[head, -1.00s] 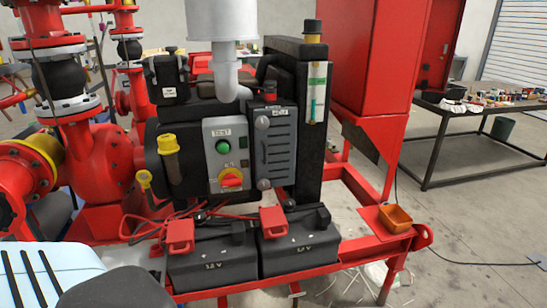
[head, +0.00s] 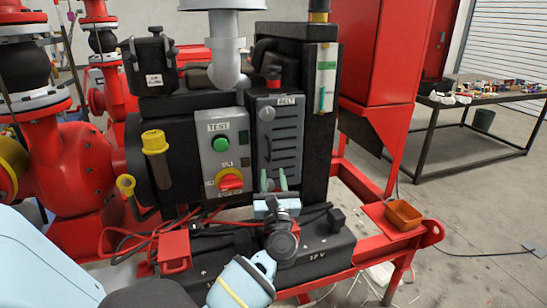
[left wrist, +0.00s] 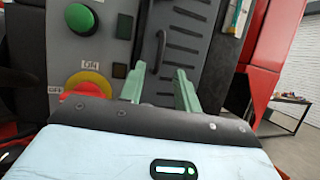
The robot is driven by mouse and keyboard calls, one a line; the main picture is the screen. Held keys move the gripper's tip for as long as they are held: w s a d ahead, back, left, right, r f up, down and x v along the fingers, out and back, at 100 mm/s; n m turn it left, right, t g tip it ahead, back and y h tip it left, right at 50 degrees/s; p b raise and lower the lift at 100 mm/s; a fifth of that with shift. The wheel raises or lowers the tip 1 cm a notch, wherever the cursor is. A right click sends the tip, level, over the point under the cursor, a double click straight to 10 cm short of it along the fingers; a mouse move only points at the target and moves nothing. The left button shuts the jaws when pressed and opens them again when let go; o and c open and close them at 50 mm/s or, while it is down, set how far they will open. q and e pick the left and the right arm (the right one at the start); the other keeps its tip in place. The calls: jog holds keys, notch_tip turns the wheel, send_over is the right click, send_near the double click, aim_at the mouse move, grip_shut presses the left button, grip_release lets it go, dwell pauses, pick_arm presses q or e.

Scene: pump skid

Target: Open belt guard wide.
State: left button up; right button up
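The belt guard (head: 282,145) is a dark grey slotted panel with a label at its top, on the front of the black engine block. It looks shut, flat against the block. A thin upright handle (left wrist: 160,50) shows on its left part in the left wrist view. My left gripper (head: 273,181) is in front of the guard's lower edge, fingers pointing at it. Its two pale green fingers (left wrist: 160,84) are apart with nothing between them. The gripper hides the guard's bottom end. My right gripper is not in view.
A control panel (head: 222,150) with a green button and a red-yellow rotary switch is just left of the guard. Black batteries (head: 325,245) with red cables lie below. A red cabinet (head: 388,60) stands to the right, with an orange tray (head: 403,215) on the frame.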

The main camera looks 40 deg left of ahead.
aim_at(270, 152)
pick_arm(q)
jog(key=shift+n, duration=0.3)
jog(key=p+x, duration=0.1)
jog(key=x, duration=0.7)
jog(key=shift+r, duration=0.1)
grip_shut()
